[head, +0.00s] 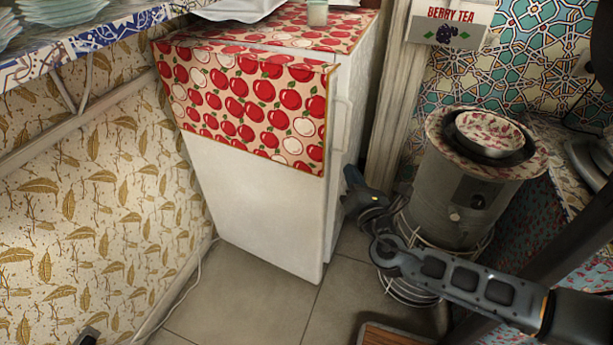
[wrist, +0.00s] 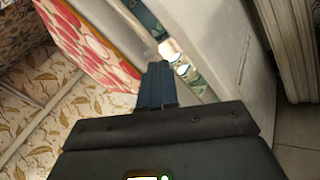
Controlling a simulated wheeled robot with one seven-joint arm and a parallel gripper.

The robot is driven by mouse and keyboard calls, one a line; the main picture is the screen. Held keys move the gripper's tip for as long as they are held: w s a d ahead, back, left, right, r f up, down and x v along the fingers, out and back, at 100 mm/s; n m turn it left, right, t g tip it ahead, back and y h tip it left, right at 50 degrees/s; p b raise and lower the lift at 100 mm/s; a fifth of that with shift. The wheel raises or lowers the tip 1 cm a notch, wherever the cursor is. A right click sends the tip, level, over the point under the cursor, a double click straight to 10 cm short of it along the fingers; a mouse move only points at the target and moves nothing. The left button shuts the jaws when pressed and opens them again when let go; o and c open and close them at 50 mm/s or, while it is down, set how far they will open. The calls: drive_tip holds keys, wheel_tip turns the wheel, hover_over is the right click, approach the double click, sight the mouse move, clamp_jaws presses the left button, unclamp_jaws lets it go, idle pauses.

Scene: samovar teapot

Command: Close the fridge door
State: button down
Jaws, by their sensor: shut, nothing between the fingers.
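The white fridge (head: 358,70) stands by the patterned wall. Its door (head: 250,215), with red apples on the upper part, appears to face me and stand slightly ajar at its right edge. A pale handle (head: 341,125) shows at that edge. In the wrist view, a narrow gap with jars inside (wrist: 181,66) separates the apple-patterned door (wrist: 90,40) from a plain white panel (wrist: 230,45). My gripper (head: 350,175) is shut and empty, close to the door's right edge. Its fingertips (wrist: 157,70) point toward the gap; I cannot tell whether they touch the door.
A metal samovar (head: 455,190) with a bowl on top stands right of the fridge, close behind my arm. A blue-tiled shelf (head: 90,38) with glassware is at the upper left. A white cable (head: 180,285) runs along the wall. The tiled floor (head: 260,295) before the fridge is clear.

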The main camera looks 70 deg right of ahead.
drive_tip(key=w+a+f+m+g+h, duration=0.25)
drive_tip(key=w+f+m+g, duration=0.2)
drive_tip(key=m, duration=0.25)
drive_tip(key=m+g+b, duration=0.3)
drive_tip(key=m+g, duration=0.5)
drive_tip(key=m, duration=0.5)
approach(303, 172)
drive_tip(key=d, duration=0.2)
drive_tip(key=d+p, duration=0.1)
drive_tip(key=d, duration=0.3)
drive_tip(key=shift+s+d+r, duration=0.2)
drive_tip(key=shift+s+d, duration=0.1)
drive_tip(key=shift+d, duration=0.1)
